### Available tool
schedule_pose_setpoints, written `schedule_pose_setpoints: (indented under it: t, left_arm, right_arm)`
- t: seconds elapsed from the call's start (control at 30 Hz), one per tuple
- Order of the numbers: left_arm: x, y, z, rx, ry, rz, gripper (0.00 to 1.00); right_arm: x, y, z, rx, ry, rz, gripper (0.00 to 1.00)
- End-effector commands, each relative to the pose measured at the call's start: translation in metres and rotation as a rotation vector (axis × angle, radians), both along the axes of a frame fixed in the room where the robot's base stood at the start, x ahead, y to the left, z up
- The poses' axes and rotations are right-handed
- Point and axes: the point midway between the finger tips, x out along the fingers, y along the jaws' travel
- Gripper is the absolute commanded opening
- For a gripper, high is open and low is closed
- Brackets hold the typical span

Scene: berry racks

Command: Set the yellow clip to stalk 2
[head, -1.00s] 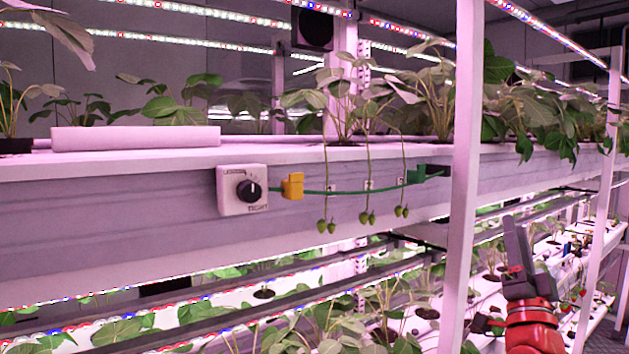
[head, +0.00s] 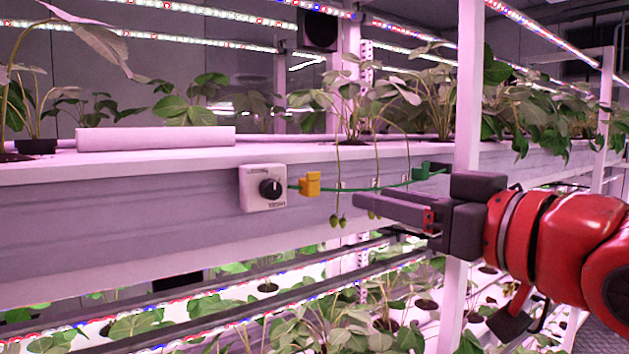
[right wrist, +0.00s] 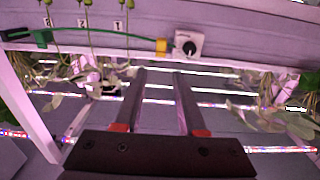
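The yellow clip (head: 310,183) sits on the green line (head: 350,190), just right of the white knob box (head: 263,188). It also shows in the right wrist view (right wrist: 161,46). Three stalks with green berries hang across the line; number plates 1, 2 and 3 show in the right wrist view. Stalk 2 (head: 377,165) is the middle one, its lower part behind my gripper. My right gripper (head: 358,201) is in front of the gutter, right of the clip and apart from it. Its fingers (right wrist: 160,75) are parted and empty. My left gripper is out of view.
A green holder (head: 428,171) ends the line at the right, near a white upright post (head: 468,90). The pale gutter (head: 130,215) runs behind everything. A white block (head: 155,139) lies on top. Lower plant racks stand below.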

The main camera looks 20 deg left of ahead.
Motion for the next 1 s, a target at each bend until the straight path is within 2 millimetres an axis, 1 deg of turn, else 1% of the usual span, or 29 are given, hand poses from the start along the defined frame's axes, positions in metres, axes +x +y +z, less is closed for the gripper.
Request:
schedule_pose_setpoints:
  t: [0.03,0.23,0.37,0.4,0.47,0.6,0.7,0.8,1.0]
  left_arm:
    - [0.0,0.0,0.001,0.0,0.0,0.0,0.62]
    - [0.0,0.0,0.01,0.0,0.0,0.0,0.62]
    - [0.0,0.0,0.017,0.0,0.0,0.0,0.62]
    - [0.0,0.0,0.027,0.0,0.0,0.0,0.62]
    - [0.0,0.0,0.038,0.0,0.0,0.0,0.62]
    - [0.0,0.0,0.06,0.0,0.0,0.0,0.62]
    - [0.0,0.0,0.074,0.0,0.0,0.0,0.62]
    - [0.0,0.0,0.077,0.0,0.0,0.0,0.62]
    - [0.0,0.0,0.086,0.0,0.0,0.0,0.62]
  right_arm:
    - [0.003,0.009,0.0,0.0,0.002,0.007,0.4]
    - [0.02,0.03,0.002,0.001,0.002,0.006,0.4]
    - [0.037,0.051,0.001,0.001,0.008,0.007,0.4]
    - [0.041,0.054,0.007,0.005,0.006,0.006,0.4]
    - [0.044,0.057,0.012,0.012,0.002,0.008,0.4]
    - [0.052,0.067,0.011,0.013,0.002,0.006,0.4]
    - [0.056,0.076,0.006,0.002,0.005,0.004,0.4]
    - [0.071,0.092,0.004,0.0,0.003,0.002,0.4]
    - [0.088,0.112,0.002,0.0,0.003,0.001,0.4]
